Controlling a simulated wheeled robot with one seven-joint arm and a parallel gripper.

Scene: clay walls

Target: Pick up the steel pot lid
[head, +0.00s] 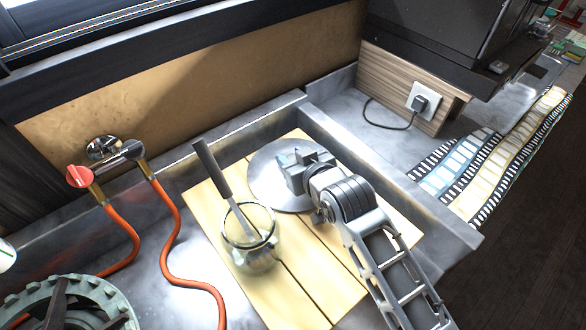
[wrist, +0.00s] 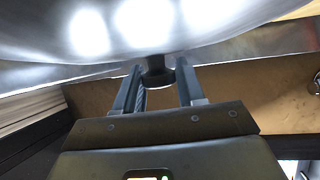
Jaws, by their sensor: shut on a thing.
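The steel pot lid (head: 270,185) is a round, shiny grey disc over the back part of the wooden board in the head view. My gripper (head: 304,165) is at the lid and covers its right part. In the wrist view the lid's bright surface (wrist: 150,25) fills the top of the picture. A dark knob (wrist: 155,70) shows between the fingers of my gripper (wrist: 157,90), which are shut on it. I cannot tell whether the lid touches the board or is raised above it.
A glass jar (head: 246,255) with a grey-handled utensil (head: 212,168) stands on the wooden board (head: 310,275), close left of my arm. Orange hoses (head: 170,240) run at the left. A raised metal edge (head: 380,170) borders the board's right side. A plug and socket (head: 422,102) are behind.

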